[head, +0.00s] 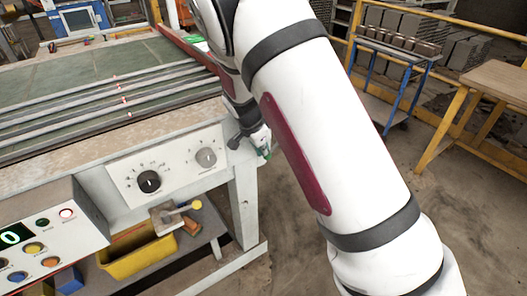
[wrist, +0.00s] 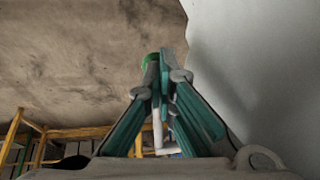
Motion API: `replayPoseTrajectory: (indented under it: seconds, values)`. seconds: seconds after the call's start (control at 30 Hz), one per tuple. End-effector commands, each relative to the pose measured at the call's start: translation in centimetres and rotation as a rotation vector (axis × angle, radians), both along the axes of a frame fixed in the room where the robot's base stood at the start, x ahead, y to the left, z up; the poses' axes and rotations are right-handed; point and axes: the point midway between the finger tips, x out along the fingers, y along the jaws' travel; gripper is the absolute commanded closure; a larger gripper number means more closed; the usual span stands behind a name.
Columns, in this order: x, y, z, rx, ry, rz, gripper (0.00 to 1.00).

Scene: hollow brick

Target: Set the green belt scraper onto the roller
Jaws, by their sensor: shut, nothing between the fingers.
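My gripper (head: 264,153) hangs at the right end of the conveyor frame, beside its front leg, mostly behind my own arm. In the wrist view its teal fingers (wrist: 164,62) are shut, with nothing held between them. A small green piece (wrist: 150,58) shows at the left fingertip; I cannot tell whether it is part of the finger or a separate thing. A small bright green item (head: 193,39) lies by the red rail at the conveyor's far right; it is too small to identify surely as the scraper. I cannot make out the roller clearly; my arm covers part of the conveyor's right end.
The conveyor (head: 120,55) fills the upper left. A control panel (head: 168,163) is on its front. A yellow bin (head: 138,255) sits on the low shelf. A blue trolley (head: 395,75) and wooden table (head: 495,82) stand at the right, with bare floor between.

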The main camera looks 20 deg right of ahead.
Motion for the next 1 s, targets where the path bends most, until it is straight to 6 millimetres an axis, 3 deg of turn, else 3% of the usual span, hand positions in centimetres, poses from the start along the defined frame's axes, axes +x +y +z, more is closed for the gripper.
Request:
replayPoseTrajectory:
  seconds: [0.67, 1.0]
  values:
    - [1.8, -2.2, -4.4, -0.457, -0.144, 0.006, 1.0]
    - [2.4, -4.1, -5.7, -0.457, -0.148, 0.0, 1.0]
